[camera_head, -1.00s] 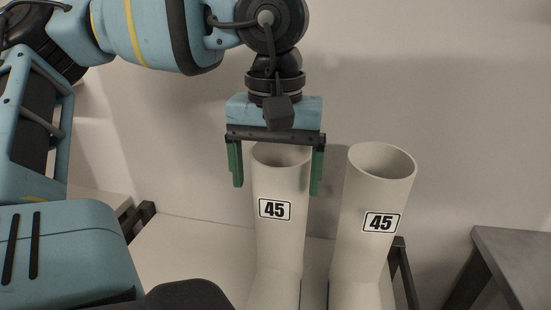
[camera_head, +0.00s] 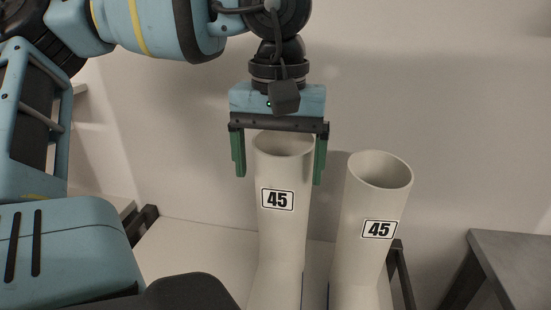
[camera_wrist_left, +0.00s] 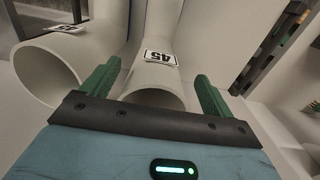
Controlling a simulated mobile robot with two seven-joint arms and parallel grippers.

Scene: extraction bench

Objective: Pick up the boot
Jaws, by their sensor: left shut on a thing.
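Two pale, tall boots with "45" labels show in the head view. My left gripper (camera_head: 280,174) has its green fingers on either side of the shaft top of the left boot (camera_head: 280,225) and is shut on it. This boot is upright, and its foot is cut off by the frame. The other boot (camera_head: 372,205) stands close to its right, free of the gripper. In the left wrist view the held boot (camera_wrist_left: 155,78) lies between the green fingers (camera_wrist_left: 155,88), and the other boot (camera_wrist_left: 45,75) is at the left. My right gripper is out of view.
The boots are over a pale bench top (camera_head: 195,245) with dark corner posts, in front of a plain wall. A grey table (camera_head: 515,255) stands at the right. Bare bench top shows left of the held boot.

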